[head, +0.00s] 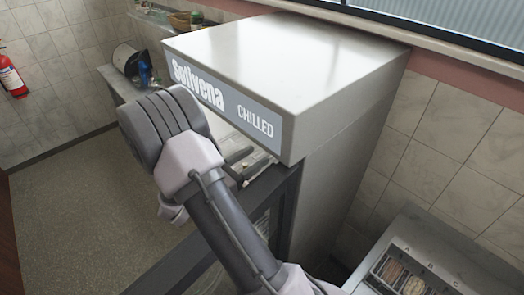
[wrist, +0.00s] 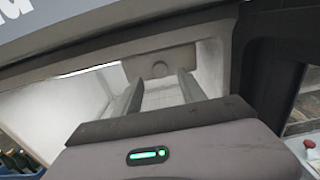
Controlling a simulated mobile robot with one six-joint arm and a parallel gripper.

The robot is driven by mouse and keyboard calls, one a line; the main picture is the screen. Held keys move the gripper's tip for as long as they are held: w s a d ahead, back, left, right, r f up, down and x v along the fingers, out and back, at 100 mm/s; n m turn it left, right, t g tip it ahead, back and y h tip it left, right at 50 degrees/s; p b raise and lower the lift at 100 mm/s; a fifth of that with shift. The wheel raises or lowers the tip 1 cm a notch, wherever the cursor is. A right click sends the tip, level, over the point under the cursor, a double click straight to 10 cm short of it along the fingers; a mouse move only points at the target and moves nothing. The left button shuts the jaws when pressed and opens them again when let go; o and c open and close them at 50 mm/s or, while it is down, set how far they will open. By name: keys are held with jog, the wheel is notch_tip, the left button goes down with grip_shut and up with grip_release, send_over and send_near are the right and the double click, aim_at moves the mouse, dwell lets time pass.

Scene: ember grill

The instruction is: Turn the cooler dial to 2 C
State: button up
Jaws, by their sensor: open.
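The cooler (head: 290,60) is a tall pale grey cabinet with a blue-grey "CHILLED" sign band. Its dark-framed glass door (head: 165,272) appears to stand open. In the wrist view a small round knob, seemingly the dial (wrist: 160,69), sits on a beige panel (wrist: 183,57) at the back of the white interior. Its marks and setting are too small to read. My gripper (wrist: 161,80) is open and empty, its two fingers pointing into the cooler on either side of the dial in the picture. They look apart from it. In the head view my arm and the cooler hide the dial.
The cooler's dark frame (wrist: 252,50) is close on the right in the wrist view. Bottles (wrist: 18,162) show at lower left. A counter unit with food trays (head: 405,275) stands at lower right in the head view. Open floor (head: 75,200) lies at left.

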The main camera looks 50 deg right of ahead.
jog(key=d, duration=0.3)
jog(key=shift+s+d, duration=0.25)
jog(key=shift+c, duration=0.5)
grip_shut()
